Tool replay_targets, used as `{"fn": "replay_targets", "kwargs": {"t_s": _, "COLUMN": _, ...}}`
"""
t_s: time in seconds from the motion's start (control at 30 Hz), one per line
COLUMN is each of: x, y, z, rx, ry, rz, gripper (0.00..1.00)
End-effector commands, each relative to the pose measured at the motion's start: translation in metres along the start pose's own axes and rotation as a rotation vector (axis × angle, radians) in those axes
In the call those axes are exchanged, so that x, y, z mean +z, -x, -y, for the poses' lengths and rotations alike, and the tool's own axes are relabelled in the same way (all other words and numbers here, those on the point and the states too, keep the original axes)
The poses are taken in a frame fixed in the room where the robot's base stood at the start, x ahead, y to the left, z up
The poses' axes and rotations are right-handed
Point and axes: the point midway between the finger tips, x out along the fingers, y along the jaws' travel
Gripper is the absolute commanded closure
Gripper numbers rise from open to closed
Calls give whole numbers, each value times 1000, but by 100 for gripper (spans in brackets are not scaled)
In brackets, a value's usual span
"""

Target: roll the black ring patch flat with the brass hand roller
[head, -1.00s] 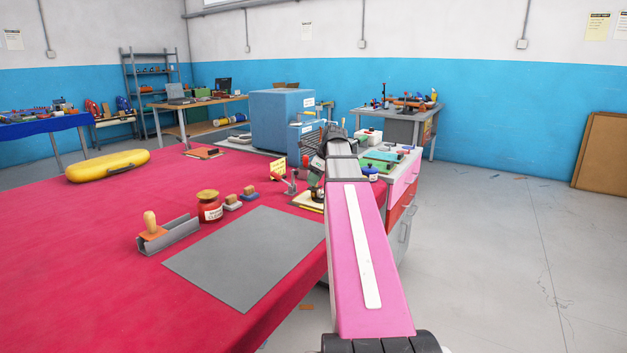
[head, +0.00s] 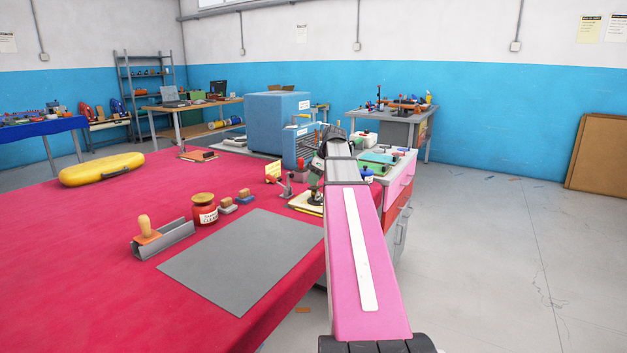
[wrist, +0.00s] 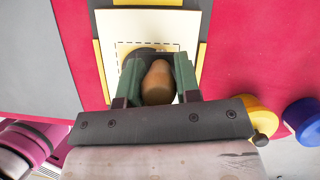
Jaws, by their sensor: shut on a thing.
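In the wrist view my gripper (wrist: 158,66) is shut on a rounded wooden handle (wrist: 157,84), seen from its end. I take it for the handle of the brass hand roller; its brass part is hidden below. Under it lies a cream sheet (wrist: 185,25) with a dashed outline, on a yellow backing. A dark round edge, probably the black ring patch (wrist: 138,51), shows just beyond the fingers. I cannot tell whether the roller touches it. In the head view the sheet (head: 298,201) lies at the table's right edge, partly behind my arm.
A drawer cabinet (head: 398,205) adjoins on the right.

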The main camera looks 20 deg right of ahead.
Motion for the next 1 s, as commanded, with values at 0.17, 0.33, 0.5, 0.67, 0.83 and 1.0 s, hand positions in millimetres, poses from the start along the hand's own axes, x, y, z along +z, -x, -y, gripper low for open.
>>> {"fn": "replay_targets", "kwargs": {"t_s": 0.17, "x": 0, "y": 0, "z": 0, "rx": 0, "ry": 0, "rz": 1, "gripper": 88}}
{"fn": "replay_targets", "kwargs": {"t_s": 0.33, "x": 1, "y": 3, "z": 0, "rx": -1, "ry": 0, "rz": 1, "gripper": 88}}
{"fn": "replay_targets", "kwargs": {"t_s": 0.5, "x": 7, "y": 14, "z": 1, "rx": -2, "ry": 0, "rz": 2, "gripper": 88}}
{"fn": "replay_targets", "kwargs": {"t_s": 0.67, "x": 12, "y": 26, "z": 1, "rx": -1, "ry": -1, "rz": 1, "gripper": 88}}
{"fn": "replay_targets", "kwargs": {"t_s": 0.83, "x": 18, "y": 40, "z": 1, "rx": -1, "ry": 0, "rz": 2, "gripper": 88}}
{"fn": "replay_targets", "kwargs": {"t_s": 1.0, "x": 24, "y": 53, "z": 1, "rx": -1, "ry": 0, "rz": 2, "gripper": 88}}
